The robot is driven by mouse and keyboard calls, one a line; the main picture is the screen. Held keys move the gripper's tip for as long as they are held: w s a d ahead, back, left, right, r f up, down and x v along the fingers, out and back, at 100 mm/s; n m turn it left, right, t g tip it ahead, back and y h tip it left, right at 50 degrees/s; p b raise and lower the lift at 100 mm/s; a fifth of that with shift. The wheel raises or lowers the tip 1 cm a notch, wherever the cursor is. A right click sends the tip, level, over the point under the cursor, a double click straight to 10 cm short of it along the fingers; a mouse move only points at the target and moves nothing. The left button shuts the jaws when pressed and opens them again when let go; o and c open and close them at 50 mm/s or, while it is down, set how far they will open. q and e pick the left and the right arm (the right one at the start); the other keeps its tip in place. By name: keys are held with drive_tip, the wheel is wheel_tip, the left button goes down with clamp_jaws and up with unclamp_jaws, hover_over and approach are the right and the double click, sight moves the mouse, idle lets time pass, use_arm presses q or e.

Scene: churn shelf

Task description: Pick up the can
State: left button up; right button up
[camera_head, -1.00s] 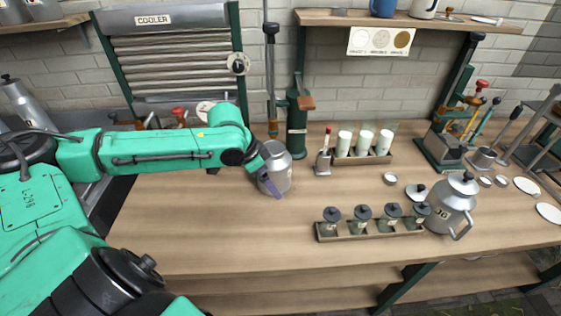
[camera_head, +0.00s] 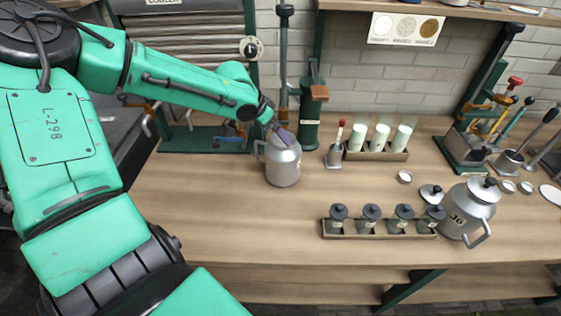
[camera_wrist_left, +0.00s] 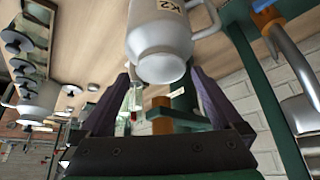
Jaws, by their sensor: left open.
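A grey metal can (camera_head: 283,167) with a side handle stands upright on the wooden bench, left of the middle in the head view. In the left wrist view the can (camera_wrist_left: 162,35) shows its rim, handle and a K2 label. My left gripper (camera_head: 284,135) is at the top of the can in the head view. In the left wrist view its two purple fingers are apart, with the can's rim end between and beyond the tips. I cannot tell whether they touch it. My right gripper is not in view.
A green press post (camera_head: 310,118) stands just behind the can. A small red-handled tool (camera_head: 335,150) and a rack of white bottles (camera_head: 375,155) are to its right. A tray of lidded jars (camera_head: 380,236) and a larger JG can (camera_head: 469,208) stand further right. The front-left bench is clear.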

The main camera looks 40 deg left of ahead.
sight(276, 156)
use_arm(q)
drive_tip(key=x, duration=0.4)
drive_tip(key=shift+w, duration=0.1)
drive_tip(key=shift+s, duration=0.3)
clamp_jaws()
